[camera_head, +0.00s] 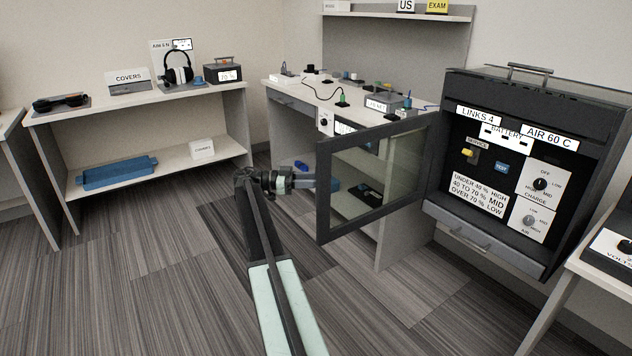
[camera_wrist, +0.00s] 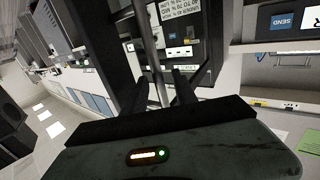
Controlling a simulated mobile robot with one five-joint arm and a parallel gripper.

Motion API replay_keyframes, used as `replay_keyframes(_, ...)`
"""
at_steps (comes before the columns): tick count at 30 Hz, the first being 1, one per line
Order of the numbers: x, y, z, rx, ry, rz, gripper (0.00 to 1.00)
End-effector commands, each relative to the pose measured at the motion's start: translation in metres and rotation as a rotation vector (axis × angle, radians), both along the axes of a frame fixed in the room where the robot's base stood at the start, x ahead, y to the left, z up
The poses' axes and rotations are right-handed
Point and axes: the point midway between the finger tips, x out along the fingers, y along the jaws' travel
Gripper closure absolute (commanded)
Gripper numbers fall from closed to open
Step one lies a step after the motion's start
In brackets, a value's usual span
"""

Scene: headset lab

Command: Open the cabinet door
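The cabinet (camera_head: 500,90) at the right has a dark-framed glass door (camera_head: 374,176). The door stands wide open, swung out to the left from the cabinet's left side, so the panel inside shows. My gripper (camera_head: 306,181) is at the door's free left edge, with my arm reaching up from the bottom. In the wrist view a grey upright bar (camera_wrist: 153,60), seemingly the door handle, runs between the two dark fingers of my gripper (camera_wrist: 158,88). The fingers look apart, with space beside the bar. Firm contact is not visible.
A worktable (camera_head: 283,101) with small devices stands behind the door. A shelf unit (camera_head: 205,100) with headphones (camera_head: 179,73) and a blue tray (camera_head: 118,173) is at the left. A side table (camera_head: 585,262) is at the right edge. The carpet (camera_head: 150,290) at left is clear.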

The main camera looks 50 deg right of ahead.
Motion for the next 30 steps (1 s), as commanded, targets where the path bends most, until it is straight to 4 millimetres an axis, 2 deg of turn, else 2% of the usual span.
replay_keyframes(8, 0.006, 0.003, 0.000, 0.000, 0.000, 0.000, 0.66)
replay_keyframes(20, 0.061, 0.046, 0.000, 0.000, 0.000, 0.002, 0.66)
replay_keyframes(30, 0.063, 0.049, 0.000, 0.000, 0.000, 0.000, 0.66)
